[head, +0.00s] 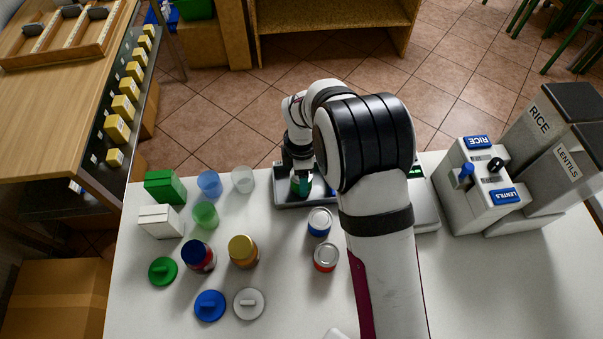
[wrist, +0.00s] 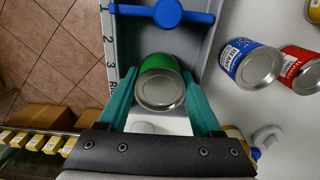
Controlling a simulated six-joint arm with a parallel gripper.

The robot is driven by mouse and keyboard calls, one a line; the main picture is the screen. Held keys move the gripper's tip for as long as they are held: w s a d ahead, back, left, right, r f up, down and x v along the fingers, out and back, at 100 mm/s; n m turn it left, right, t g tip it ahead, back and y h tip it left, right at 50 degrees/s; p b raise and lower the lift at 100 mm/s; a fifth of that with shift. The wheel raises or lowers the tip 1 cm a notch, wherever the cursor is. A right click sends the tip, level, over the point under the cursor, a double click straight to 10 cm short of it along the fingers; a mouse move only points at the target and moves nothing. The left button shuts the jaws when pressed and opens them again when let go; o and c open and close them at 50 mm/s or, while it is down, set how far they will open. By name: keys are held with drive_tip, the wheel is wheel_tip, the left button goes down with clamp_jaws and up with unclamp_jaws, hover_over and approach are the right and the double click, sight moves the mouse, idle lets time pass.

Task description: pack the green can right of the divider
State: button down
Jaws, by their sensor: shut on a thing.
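The green can (wrist: 161,67) is between the teal fingers of my gripper (wrist: 160,88), with its metal end toward the wrist camera. My gripper is shut on it. In the head view my gripper (head: 301,181) is over the left end of a long grey tray (head: 292,205), and the can is mostly hidden. The blue divider (wrist: 128,11) crosses the tray (wrist: 205,50) beyond the can in the wrist view. I cannot tell whether the green can touches the tray floor.
A blue can (head: 319,222) and a red can (head: 326,257) stand in front of the tray. Cups, jars, boxes and lids, including a yellow-lidded jar (head: 243,251), fill the left counter. Rice and lentils dispensers (head: 485,185) stand right. My arm hides the tray's middle.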

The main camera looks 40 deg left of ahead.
drive_tip(key=shift+f, duration=0.45)
idle(0.4)
unclamp_jaws()
drive_tip(key=shift+r, duration=4.05)
